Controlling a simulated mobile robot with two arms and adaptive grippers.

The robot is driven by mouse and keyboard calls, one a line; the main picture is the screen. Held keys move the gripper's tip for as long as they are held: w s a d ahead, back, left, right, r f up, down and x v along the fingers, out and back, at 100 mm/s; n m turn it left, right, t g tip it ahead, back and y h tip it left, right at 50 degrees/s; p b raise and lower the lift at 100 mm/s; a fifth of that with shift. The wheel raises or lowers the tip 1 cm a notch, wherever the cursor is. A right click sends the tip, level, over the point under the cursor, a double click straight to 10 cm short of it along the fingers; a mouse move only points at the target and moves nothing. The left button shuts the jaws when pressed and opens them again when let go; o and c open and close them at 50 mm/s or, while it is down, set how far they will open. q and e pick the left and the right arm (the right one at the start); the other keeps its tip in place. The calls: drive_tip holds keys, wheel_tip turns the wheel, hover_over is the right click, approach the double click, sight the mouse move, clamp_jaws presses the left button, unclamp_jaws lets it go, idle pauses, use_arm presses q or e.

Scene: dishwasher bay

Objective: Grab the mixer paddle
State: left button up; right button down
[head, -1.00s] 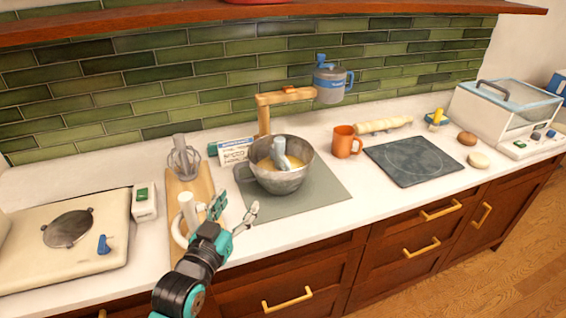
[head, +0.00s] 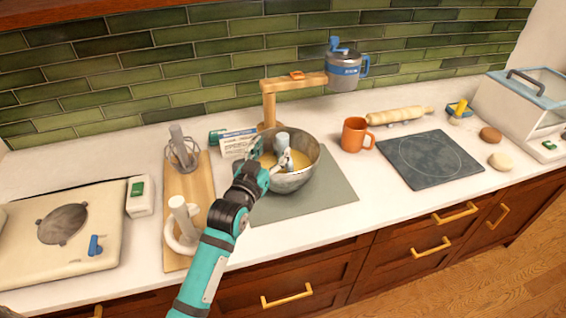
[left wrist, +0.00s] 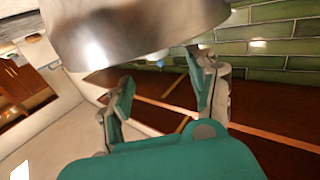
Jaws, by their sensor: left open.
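The mixer paddle (head: 281,143), with a pale grey shaft, stands in the metal bowl (head: 303,178) of yellow batter in the head view. Its lower end is hidden. My left gripper (head: 270,158) is open over the near left rim of the bowl, with its fingers close to the paddle's shaft. I cannot tell whether they touch it. In the left wrist view the open fingers (left wrist: 163,82) show with nothing clearly between them, and a large shiny grey curved surface fills the top. My right gripper is not in view.
The bowl stands on a grey mat (head: 335,196). A wooden board (head: 203,185) at left carries a whisk (head: 182,153) and a white hook-like attachment (head: 181,222). A wooden stand (head: 268,105) with a grey canister (head: 343,72) is behind. An orange mug (head: 353,134) is to the right.

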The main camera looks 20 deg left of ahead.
sight(280, 140)
use_arm(q)
drive_tip(key=w, duration=0.2)
drive_tip(key=w+p, duration=0.1)
drive_tip(key=w, duration=0.1)
drive_tip(key=w+p, duration=0.1)
drive_tip(key=w, duration=0.1)
drive_tip(key=shift+d+f, duration=0.3)
drive_tip(key=shift+f, duration=0.05)
drive_tip(key=shift+w, duration=0.3)
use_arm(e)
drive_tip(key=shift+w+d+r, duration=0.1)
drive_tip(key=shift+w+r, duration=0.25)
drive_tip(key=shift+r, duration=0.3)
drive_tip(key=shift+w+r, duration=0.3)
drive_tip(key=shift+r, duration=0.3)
use_arm(q)
drive_tip(key=shift+c, duration=1.1)
clamp_jaws()
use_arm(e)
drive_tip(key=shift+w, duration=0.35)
